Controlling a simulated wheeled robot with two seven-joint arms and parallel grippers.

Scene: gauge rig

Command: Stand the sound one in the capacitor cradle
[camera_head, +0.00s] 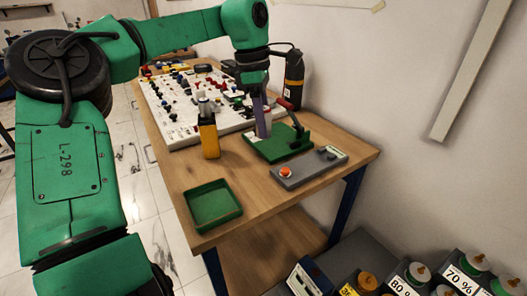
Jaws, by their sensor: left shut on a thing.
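My left gripper (259,97) is over the far part of the table, pointing down. It is shut on a slim grey-purple upright piece (263,120), possibly a capacitor. My right gripper is not in view.
A white board with coloured parts (178,130) lies behind. Labelled bins (462,282) are lower right.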

